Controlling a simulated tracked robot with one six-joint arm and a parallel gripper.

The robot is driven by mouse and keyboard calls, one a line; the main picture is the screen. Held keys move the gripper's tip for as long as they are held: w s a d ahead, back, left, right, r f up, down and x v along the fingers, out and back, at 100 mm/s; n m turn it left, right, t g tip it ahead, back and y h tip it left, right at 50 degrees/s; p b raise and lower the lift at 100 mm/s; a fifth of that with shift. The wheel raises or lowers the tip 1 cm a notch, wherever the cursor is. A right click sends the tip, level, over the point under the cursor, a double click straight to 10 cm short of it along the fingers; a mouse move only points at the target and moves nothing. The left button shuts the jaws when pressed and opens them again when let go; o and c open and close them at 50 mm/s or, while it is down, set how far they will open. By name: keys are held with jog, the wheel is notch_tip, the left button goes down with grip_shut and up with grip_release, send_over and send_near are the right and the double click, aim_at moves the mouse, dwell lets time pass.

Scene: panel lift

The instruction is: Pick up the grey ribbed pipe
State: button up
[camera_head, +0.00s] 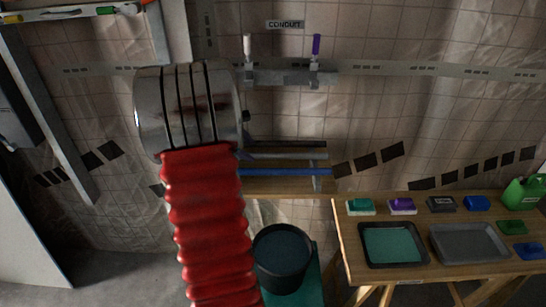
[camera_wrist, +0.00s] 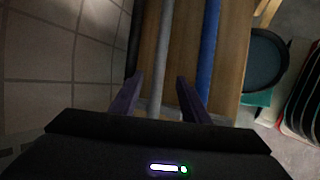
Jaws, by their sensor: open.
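The grey pipe (camera_wrist: 165,45) lies along a wooden board in the wrist view, its ribs too dim to make out. In the head view it shows as a grey bar (camera_head: 290,155) between a dark pipe (camera_head: 285,144) and a blue pipe (camera_head: 285,172). My gripper (camera_wrist: 160,82) is open, with one finger on each side of the grey pipe in the wrist view. Whether the fingers are down around it or still above it I cannot tell. The right finger points at the gap between the grey and blue pipes.
The blue pipe (camera_wrist: 208,50) lies close on the right in the wrist view, and a tiled wall (camera_wrist: 50,60) is on the left. A black bucket (camera_head: 282,258) stands below the pipes. A wooden table (camera_head: 436,273) with trays and several small items is at right.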

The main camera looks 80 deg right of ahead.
aim_at(256, 154)
jog(key=shift+x, duration=2.6)
grip_shut()
